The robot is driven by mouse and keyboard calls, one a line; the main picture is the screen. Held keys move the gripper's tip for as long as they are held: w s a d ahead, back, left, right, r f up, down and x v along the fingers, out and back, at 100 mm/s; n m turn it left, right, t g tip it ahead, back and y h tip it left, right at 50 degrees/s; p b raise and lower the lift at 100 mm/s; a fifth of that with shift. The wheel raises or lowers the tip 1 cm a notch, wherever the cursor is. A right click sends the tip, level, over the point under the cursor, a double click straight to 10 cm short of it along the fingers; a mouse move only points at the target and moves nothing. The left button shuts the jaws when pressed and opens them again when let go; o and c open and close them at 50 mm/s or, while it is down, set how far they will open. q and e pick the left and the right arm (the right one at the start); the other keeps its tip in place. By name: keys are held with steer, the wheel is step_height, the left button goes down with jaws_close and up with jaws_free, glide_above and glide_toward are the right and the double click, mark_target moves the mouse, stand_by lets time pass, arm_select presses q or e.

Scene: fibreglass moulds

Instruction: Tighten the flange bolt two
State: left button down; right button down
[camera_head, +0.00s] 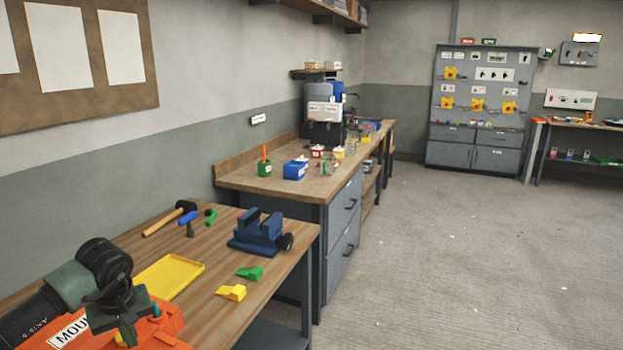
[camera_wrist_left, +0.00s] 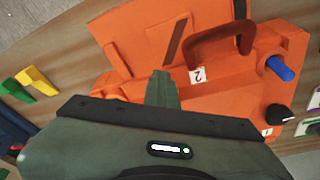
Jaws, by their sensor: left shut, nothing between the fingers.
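An orange mould (camera_head: 160,335) with a white label lies at the bottom left of the bench in the head view. In the left wrist view the orange mould (camera_wrist_left: 140,45) fills the upper middle, with a dark orange handle (camera_wrist_left: 222,42), a label "2" (camera_wrist_left: 197,75), a blue knob (camera_wrist_left: 280,68) and a black knob (camera_wrist_left: 280,113) near a "1" label. My left gripper (camera_head: 130,325) is over the mould; in the wrist view its fingers (camera_wrist_left: 162,90) are together and empty, beside the "2" label. A bolt at that label cannot be made out; the gripper may hide it. My right gripper does not show.
A yellow tray (camera_head: 169,277), a blue vise (camera_head: 262,234), a hammer (camera_head: 168,218) and green (camera_head: 250,273) and yellow (camera_head: 231,292) wedges lie on the wooden bench (camera_head: 205,315). A second workbench (camera_head: 255,180) stands behind. The floor at right is clear.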

mark_target(115, 341)
arm_select(q)
steer(key=shift+s+a+r, duration=0.1)
steer(key=shift+s+a, duration=0.3)
steer(key=shift+a, duration=0.25)
steer(key=shift+s+a, duration=0.2)
steer(key=shift+a, duration=0.15)
steer(key=shift+s+a, duration=0.1)
steer(key=shift+a, duration=0.2)
steer(key=shift+s, duration=0.35)
steer(key=p+v, duration=0.1)
steer(key=v, duration=0.1)
steer(key=p+v, duration=0.1)
steer(key=v, duration=0.1)
steer(key=w+p+v, duration=0.1)
steer(key=p, duration=0.1)
steer(key=shift+a+r, duration=0.15)
steer(key=shift+r, duration=0.35)
